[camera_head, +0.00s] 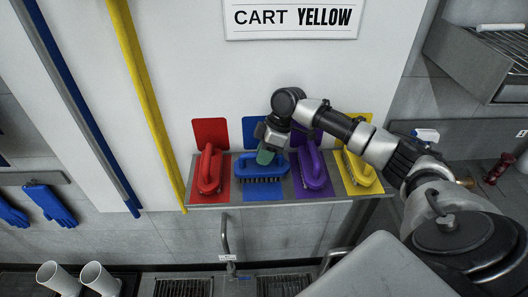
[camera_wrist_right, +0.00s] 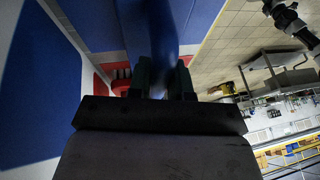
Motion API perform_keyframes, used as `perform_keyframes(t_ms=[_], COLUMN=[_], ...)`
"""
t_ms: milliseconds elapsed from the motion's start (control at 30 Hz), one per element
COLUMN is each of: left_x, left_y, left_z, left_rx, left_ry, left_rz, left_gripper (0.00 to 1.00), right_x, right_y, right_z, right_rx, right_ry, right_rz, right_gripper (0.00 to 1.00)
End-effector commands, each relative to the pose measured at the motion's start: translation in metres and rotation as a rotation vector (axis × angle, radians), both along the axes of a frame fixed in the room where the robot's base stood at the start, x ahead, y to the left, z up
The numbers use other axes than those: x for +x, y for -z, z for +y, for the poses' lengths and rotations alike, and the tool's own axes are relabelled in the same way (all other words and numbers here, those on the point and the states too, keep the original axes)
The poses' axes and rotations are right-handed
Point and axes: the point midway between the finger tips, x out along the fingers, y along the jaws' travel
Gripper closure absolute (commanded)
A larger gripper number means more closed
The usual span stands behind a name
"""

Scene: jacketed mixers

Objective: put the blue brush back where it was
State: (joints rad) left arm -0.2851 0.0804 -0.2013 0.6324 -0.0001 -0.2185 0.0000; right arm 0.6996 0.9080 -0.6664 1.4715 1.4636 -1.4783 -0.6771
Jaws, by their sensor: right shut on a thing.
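The blue brush (camera_head: 248,168) is at the blue place of a narrow wall shelf (camera_head: 226,198), bristles down and lying crosswise. A blue back panel (camera_head: 252,128) is behind it and a blue mat (camera_head: 263,192) below it. My right gripper (camera_head: 265,156) comes down from above and is shut on the blue brush. In the right wrist view the fingers (camera_wrist_right: 160,80) close on the blue handle (camera_wrist_right: 168,35). The gripper hides part of the handle. I cannot tell whether the bristles touch the mat. My left gripper is not in view.
A red brush (camera_head: 208,170) stands left of the blue one, a purple brush (camera_head: 312,168) and a yellow brush (camera_head: 359,168) right of it, each at its own colour. Blue and yellow poles (camera_head: 150,100) lean left. A sign (camera_head: 291,18) hangs above.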

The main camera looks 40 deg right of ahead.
Motion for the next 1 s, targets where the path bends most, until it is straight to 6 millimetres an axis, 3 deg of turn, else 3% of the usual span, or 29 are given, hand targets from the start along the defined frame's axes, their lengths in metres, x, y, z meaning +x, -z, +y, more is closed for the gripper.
perform_keyframes(t_ms=[200, 233, 367, 767, 1000], left_x=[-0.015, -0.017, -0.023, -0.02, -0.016], left_y=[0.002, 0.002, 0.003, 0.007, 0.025], left_z=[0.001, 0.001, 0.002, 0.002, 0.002], left_rx=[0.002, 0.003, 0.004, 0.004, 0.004], left_ry=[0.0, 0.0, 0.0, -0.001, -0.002], left_rz=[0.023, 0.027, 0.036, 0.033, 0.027], left_gripper=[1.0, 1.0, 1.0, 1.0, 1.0], right_x=[0.0, 0.0, 0.0, 0.0, -0.001], right_y=[0.002, 0.002, 0.001, -0.006, -0.046], right_z=[0.0, 0.0, 0.0, -0.003, -0.023], right_rx=[0.001, 0.0, 0.0, -0.001, 0.0], right_ry=[0.0, 0.0, 0.0, 0.001, 0.002], right_rz=[-0.001, 0.0, 0.0, -0.003, -0.006], right_gripper=[1.0, 0.76, 0.56, 0.55, 0.55])
